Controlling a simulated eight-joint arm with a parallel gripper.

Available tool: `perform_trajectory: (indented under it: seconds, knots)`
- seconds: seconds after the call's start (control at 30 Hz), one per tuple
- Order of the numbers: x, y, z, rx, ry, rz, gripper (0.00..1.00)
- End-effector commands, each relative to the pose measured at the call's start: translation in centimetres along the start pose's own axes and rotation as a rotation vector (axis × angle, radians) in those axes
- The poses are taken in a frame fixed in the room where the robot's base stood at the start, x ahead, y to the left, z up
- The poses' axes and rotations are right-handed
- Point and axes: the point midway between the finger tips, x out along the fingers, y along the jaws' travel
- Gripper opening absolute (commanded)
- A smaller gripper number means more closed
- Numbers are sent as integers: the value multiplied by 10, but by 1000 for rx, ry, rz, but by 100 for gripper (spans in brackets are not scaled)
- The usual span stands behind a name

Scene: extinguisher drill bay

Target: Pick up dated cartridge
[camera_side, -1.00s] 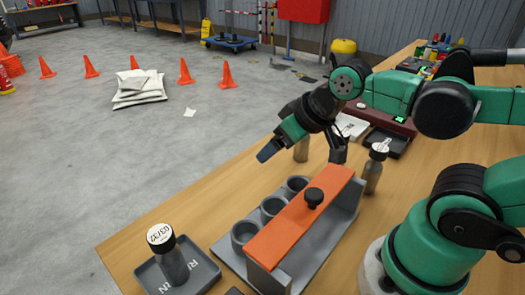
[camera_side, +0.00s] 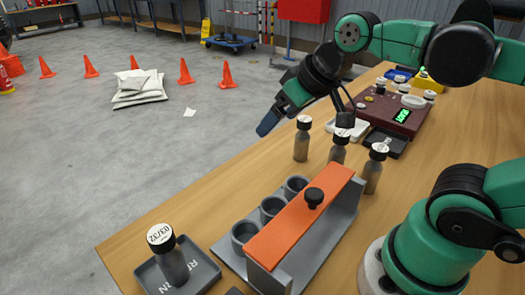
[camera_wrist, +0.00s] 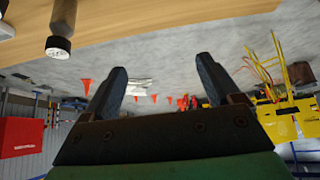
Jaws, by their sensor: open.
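A cartridge (camera_side: 174,265) with a dark neck and a white cap lettered 03/32 stands upright in a grey tray (camera_side: 203,276) at the front left. Three more upright cartridges stand behind the rack: a left one (camera_side: 301,146), a middle one (camera_side: 338,153) and a right one (camera_side: 373,175). Their cap lettering is too small to read. My gripper (camera_side: 306,117) is open and empty, tilted, around and above the left and middle cartridges in the picture. In the wrist view, nothing lies between its fingers (camera_wrist: 162,70); one cartridge (camera_wrist: 60,30) shows at upper left.
A grey rack (camera_side: 226,257) with open cups and an orange bar (camera_side: 300,222) with a black knob stands in front. A maroon device (camera_side: 378,97) with a green display, a white tile and a dark tray (camera_side: 386,141) stand behind. The table's left edge borders open floor.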

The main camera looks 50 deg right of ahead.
Motion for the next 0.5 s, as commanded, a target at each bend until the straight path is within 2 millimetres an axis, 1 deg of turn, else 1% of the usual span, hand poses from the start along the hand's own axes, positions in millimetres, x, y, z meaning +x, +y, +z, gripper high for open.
perform_trajectory:
  seconds: [0.03, 0.17, 0.3, 0.37, 0.47, 0.5]
  knots:
    - [4, 8, -1, 13, -22, -10, 83]
    - [12, 23, -4, 9, -62, -69, 83]
    - [20, 43, -8, 0, -71, -159, 83]
    - [23, 54, -11, -8, -56, -205, 83]
    - [26, 78, -16, -35, 6, -290, 83]
    - [27, 89, -17, -51, 45, -322, 83]
